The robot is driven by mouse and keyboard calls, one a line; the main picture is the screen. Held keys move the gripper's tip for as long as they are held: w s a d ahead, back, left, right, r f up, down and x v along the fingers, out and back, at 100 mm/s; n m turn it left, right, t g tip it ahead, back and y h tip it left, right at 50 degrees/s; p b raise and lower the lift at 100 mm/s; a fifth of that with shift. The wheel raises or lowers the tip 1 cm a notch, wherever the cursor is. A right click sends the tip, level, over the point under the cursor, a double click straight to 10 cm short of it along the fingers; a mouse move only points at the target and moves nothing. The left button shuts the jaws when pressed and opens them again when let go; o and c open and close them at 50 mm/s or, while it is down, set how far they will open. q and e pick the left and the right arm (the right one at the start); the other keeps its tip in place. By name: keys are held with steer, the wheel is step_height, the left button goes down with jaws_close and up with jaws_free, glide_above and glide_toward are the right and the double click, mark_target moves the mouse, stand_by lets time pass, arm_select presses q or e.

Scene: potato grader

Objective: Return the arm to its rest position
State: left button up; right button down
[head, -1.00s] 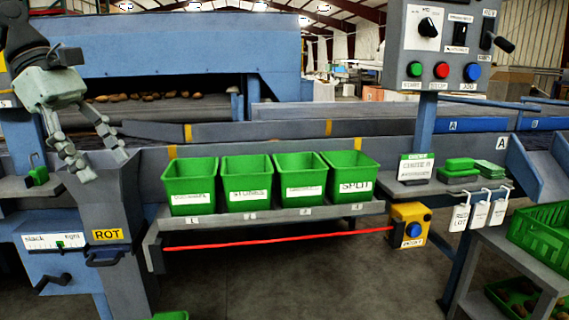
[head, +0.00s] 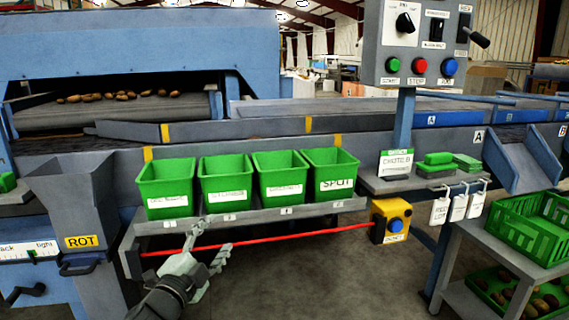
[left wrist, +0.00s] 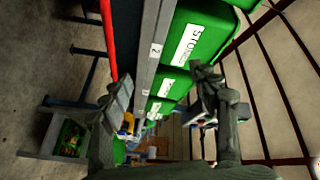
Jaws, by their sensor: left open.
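My left gripper (head: 208,242) is low in front of the bin shelf in the head view, with its arm coming up from the bottom edge. Its fingers are spread and nothing shows between them. In the left wrist view the open fingers (left wrist: 158,95) stand apart, with the green bins (left wrist: 197,45) and the shelf edge behind them. In the head view it overlaps the red cord (head: 290,239) below the shelf; I cannot tell whether it touches. My right gripper is not in view.
A yellow box with a blue button (head: 390,220) is at the cord's right end. The ROT chute (head: 75,190) is left. A crate rack (head: 500,262) is right. Floor shows below the shelf.

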arm_select(q)
steer(key=s+a+f+n+g+y, duration=0.4)
steer(key=s+f, duration=0.3)
steer(key=f, duration=0.4)
steer(key=s+a+f+n+g+y, duration=0.2)
steer(key=s+a+f+n+g, duration=0.15)
steer(key=s+f+n, duration=0.55)
steer(key=s+a+f+g, duration=0.2)
steer(key=s+f+g, duration=0.1)
steer(key=s+f, duration=0.4)
steer(key=s+a+f+n+g, duration=0.1)
steer(key=s+f+g, duration=0.3)
steer(key=s+f, duration=0.3)
steer(key=s, duration=0.5)
steer(key=shift+s+a+n, duration=0.25)
steer(key=shift+a+n, duration=0.05)
steer(key=shift+a, duration=0.1)
steer(key=shift+g, duration=0.25)
